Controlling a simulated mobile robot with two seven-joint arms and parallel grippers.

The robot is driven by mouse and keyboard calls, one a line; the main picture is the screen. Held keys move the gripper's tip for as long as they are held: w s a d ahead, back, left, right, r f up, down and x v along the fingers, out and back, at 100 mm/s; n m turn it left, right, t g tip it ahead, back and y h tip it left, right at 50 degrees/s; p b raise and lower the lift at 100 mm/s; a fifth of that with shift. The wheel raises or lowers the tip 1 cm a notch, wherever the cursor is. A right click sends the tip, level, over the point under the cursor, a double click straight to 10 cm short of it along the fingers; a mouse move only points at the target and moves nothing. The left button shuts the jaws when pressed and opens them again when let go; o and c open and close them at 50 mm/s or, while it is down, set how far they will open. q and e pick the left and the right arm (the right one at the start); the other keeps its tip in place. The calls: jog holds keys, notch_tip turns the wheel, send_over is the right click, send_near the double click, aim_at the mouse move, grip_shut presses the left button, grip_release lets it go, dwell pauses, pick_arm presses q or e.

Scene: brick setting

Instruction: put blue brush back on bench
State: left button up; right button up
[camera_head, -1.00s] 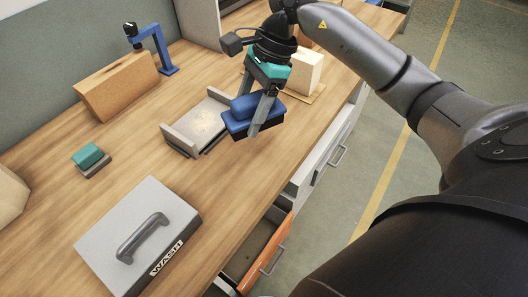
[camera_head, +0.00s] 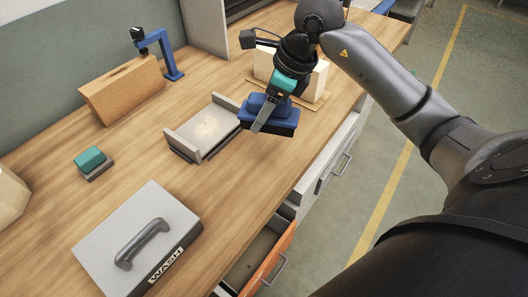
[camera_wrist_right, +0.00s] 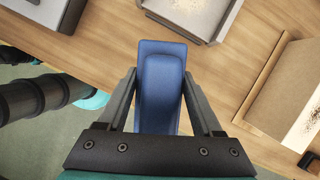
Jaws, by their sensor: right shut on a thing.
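My right gripper (camera_head: 262,113) is shut on the blue brush (camera_head: 282,123). The brush has a raised grip and a wider block below, and it is held above the front part of the wooden bench (camera_head: 110,150). In the right wrist view the brush (camera_wrist_right: 162,85) sits between the two fingers (camera_wrist_right: 160,102), with bench top beyond it. The head view does not clearly show a gap between brush and bench. My left gripper is not in view.
A grey tray (camera_head: 178,148) lies left of the brush. A grey WASH box (camera_head: 110,235), teal brush (camera_head: 90,158), brown block (camera_head: 125,92) and blue stand (camera_head: 170,62) are on the bench. A pale block (camera_head: 318,78) stands behind. An orange-fronted drawer (camera_head: 270,258) is open below.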

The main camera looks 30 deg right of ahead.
aim_at(291, 112)
notch_tip(291, 112, down, 12)
jog(key=shift+f+b, duration=0.1)
jog(key=shift+b, duration=0.75)
jog(key=shift+f, duration=0.1)
jog(key=shift+f, duration=0.15)
jog(key=o, duration=1.4)
jog(key=shift+o, duration=0.2)
jog(key=shift+r, duration=0.25)
jog(key=p+v, duration=0.1)
jog(key=v, duration=1.1)
jog(key=shift+p, duration=0.3)
